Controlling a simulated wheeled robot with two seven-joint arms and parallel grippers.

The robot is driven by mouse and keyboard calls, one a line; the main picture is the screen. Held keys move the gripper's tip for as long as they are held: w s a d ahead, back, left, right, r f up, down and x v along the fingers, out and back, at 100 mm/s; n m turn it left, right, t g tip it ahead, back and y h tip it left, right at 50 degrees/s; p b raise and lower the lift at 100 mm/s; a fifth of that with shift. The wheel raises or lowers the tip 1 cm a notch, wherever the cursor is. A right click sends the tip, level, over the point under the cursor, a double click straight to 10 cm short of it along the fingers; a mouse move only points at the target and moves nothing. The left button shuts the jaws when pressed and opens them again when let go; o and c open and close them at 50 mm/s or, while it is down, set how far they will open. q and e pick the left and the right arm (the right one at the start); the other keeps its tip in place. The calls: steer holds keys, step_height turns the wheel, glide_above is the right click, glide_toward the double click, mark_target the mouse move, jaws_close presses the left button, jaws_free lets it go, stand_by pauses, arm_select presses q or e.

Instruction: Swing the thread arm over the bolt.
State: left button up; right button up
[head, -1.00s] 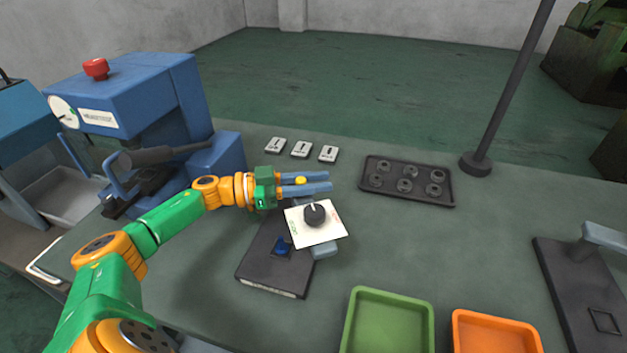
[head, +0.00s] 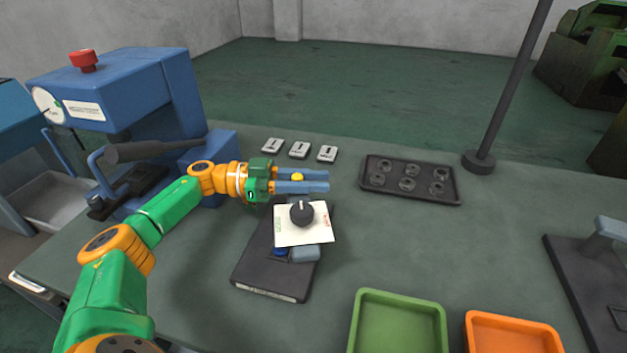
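A flat black box-like base (head: 262,262) lies on the bench in front of my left arm. Over it sits a square white plate with a black knob (head: 301,213), probably part of the thread arm. A grey-blue block (head: 305,254) shows below the plate, and a small dark-blue piece (head: 280,252), perhaps at the bolt, is mostly hidden by it. My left gripper (head: 302,181) is just beyond the plate, its two blue fingers pointing right. A yellow knob (head: 297,177) sits between them, and they look closed on it. My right gripper is out of view.
A blue press-like machine (head: 120,80) with a red button stands at the left. Several dark rings lie in a black tray (head: 370,188). Three small marked cards (head: 299,150) lie behind my gripper. Green (head: 440,305) and orange (head: 545,335) trays stand at the front; a dark pole (head: 500,100) rises behind.

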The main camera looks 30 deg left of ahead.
arm_select(q)
steer(key=o, duration=0.4)
steer(key=s+r, duration=0.1)
steer(key=r, duration=0.1)
steer(key=s+d+r+b, duration=0.1)
steer(key=r, duration=0.2)
steer(key=s+d+r+b, duration=0.1)
steer(key=r, duration=0.1)
steer(key=shift+s+r, duration=0.2)
steer(key=shift+s, duration=0.15)
steer(key=s+d+r+b, duration=0.5)
steer(key=s+b, duration=0.1)
steer(key=s, duration=0.2)
steer(key=shift+s+r, duration=0.25)
steer(key=shift+r, duration=0.05)
